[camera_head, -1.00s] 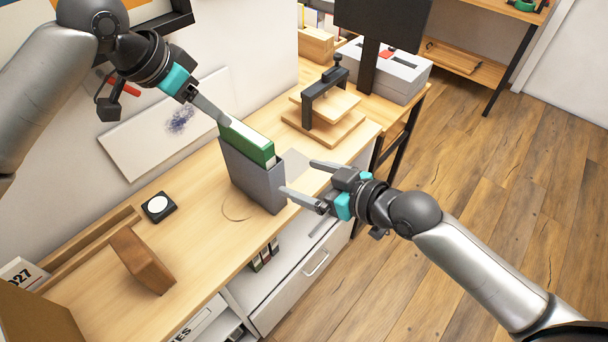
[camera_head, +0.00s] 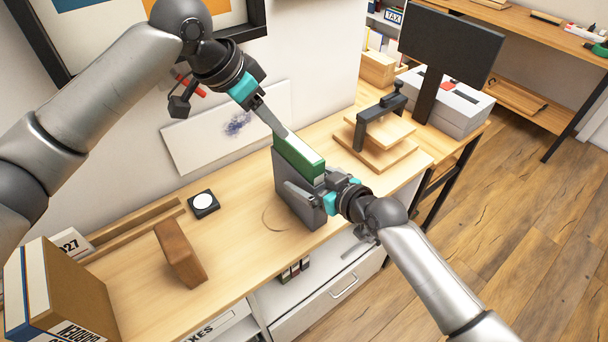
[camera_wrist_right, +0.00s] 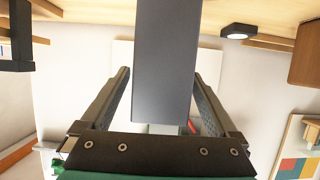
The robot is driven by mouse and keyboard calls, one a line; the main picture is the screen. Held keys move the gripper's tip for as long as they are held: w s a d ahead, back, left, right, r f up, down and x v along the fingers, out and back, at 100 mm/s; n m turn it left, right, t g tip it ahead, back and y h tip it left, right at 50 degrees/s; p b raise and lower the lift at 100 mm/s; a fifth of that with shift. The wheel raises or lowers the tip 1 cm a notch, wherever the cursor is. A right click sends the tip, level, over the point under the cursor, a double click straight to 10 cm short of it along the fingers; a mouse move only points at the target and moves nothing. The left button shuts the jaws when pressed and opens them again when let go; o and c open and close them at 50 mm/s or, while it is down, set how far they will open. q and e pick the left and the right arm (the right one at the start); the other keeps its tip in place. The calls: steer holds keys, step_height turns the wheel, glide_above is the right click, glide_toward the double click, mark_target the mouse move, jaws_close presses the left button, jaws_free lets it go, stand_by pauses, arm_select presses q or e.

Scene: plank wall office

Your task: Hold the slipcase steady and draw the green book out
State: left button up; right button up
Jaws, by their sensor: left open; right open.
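The grey slipcase (camera_head: 302,212) stands upright on the desk. The green book (camera_head: 299,157) sits in it with its upper part sticking out of the top. My left gripper (camera_head: 283,131) is open at the book's upper far end; only one finger shows clearly, and I cannot tell if it touches. My right gripper (camera_head: 312,188) is open around the slipcase from its near right side. In the right wrist view the slipcase (camera_wrist_right: 166,60) stands between the two open fingers (camera_wrist_right: 162,78), with a visible gap at each side.
A wooden stand with a black clamp (camera_head: 380,135) is behind to the right, beside a monitor (camera_head: 450,45). A brown block (camera_head: 180,254), a black puck with a white top (camera_head: 204,203) and a box (camera_head: 60,290) are to the left.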

steer(key=shift+x, duration=1.1)
steer(key=shift+c, duration=0.3)
